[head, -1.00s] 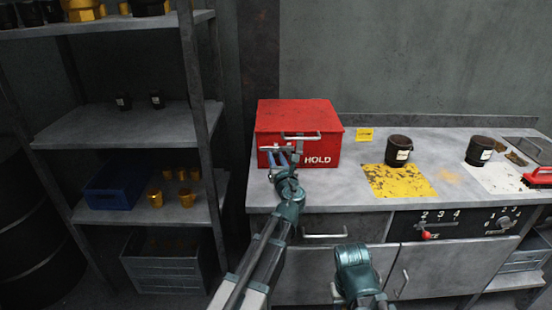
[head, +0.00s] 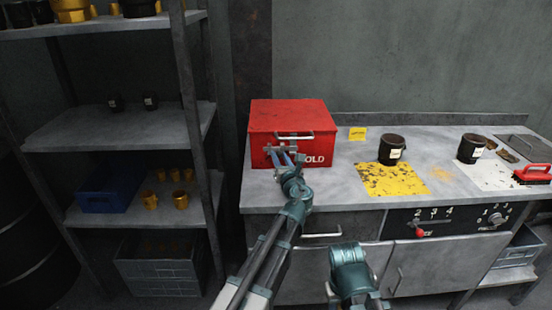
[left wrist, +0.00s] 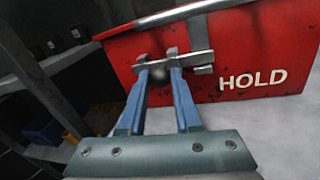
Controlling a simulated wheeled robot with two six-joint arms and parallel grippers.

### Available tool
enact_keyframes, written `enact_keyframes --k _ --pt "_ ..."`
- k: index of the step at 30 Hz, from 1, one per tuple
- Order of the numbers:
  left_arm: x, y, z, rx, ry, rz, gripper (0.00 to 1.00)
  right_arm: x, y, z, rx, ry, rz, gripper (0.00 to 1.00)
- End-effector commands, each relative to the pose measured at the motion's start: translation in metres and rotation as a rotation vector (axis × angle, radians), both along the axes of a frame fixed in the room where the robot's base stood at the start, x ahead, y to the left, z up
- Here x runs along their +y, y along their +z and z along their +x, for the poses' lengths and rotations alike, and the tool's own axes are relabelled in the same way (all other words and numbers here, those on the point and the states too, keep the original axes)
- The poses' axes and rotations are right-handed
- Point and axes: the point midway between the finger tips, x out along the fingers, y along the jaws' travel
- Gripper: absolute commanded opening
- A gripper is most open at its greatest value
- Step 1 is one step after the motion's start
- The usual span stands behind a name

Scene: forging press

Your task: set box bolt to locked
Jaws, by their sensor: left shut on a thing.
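The red box (head: 262,118) with HOLD on its front stands at the left end of the workbench. Its metal bolt (left wrist: 201,56) lies across the upper front face, under the lid handle (head: 294,137). My left gripper (head: 283,152) is at the box front, left of the lettering, and hides the H in the head view. In the left wrist view its blue fingers (left wrist: 159,68) are shut on the bolt, whose bar runs slightly tilted past both tips. My right gripper is not in view; only a teal part of my right arm shows.
The workbench (head: 345,185) carries a yellow plate (head: 393,180), two dark cups, and a red-handled brush (head: 533,172) at right. A shelf rack (head: 125,130) with a blue bin stands to the left. The bench top between box and yellow plate is clear.

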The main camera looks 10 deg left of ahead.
Motion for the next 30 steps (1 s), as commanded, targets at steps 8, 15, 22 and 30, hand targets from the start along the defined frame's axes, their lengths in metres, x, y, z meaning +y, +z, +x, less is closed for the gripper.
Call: enact_keyframes --k 8,15,22,30 --pt "-0.004 0.000 0.001 0.000 -0.009 0.000 0.61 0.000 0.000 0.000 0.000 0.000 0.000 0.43" --pt "-0.003 0.000 -0.001 0.000 -0.007 0.000 0.61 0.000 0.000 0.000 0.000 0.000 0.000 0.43" --pt "-0.016 0.000 -0.030 0.000 -0.009 0.000 0.61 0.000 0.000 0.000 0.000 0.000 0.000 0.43" --pt "-0.044 0.000 -0.082 0.000 -0.011 0.000 0.61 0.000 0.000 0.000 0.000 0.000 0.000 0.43"
